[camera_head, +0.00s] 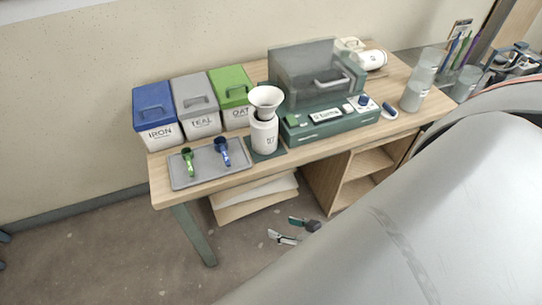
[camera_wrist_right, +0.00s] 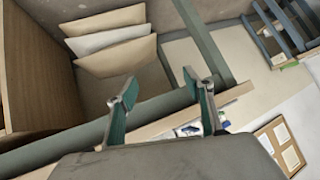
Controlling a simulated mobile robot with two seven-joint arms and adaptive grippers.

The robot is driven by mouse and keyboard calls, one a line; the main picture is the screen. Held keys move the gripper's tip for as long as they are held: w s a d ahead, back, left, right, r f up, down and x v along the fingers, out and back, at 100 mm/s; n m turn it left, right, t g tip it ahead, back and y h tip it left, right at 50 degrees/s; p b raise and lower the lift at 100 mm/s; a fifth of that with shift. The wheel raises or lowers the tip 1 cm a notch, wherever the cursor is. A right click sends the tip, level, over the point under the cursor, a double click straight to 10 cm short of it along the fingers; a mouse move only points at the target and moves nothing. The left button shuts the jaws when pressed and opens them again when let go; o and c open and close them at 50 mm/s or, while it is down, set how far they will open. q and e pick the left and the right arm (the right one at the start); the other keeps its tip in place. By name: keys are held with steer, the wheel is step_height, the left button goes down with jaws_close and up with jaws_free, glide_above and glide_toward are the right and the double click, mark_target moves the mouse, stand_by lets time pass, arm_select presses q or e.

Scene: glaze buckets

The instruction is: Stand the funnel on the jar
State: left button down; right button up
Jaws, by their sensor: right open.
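The white funnel (camera_head: 266,97) sits upright, wide end up, on top of the white labelled jar (camera_head: 264,137). The jar stands on a dark green mat (camera_head: 267,156) near the front edge of the table. My right gripper (camera_head: 293,230) is open and empty, low in front of the table and well apart from the jar and funnel. Its two fingers stand apart in the wrist view (camera_wrist_right: 160,82), with nothing between them. Neither funnel nor jar shows in the wrist view.
Blue (camera_head: 157,113), grey (camera_head: 196,105) and green (camera_head: 231,96) buckets stand left of the jar. A grey tray (camera_head: 184,180) holds a green and a blue scoop. A green machine (camera_head: 320,120) stands close on the right. The table's front edge (camera_head: 215,189) lies above my right gripper.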

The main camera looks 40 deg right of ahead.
steer(key=a+n, duration=0.4)
steer(key=a, duration=0.1)
steer(key=shift+a+r+n+t+h, duration=0.15)
steer(key=shift+a+n+t+h, duration=0.15)
steer(key=shift+n, duration=0.1)
steer(key=shift+d, duration=0.1)
steer(key=c, duration=0.7)
steer(key=shift+d, duration=0.1)
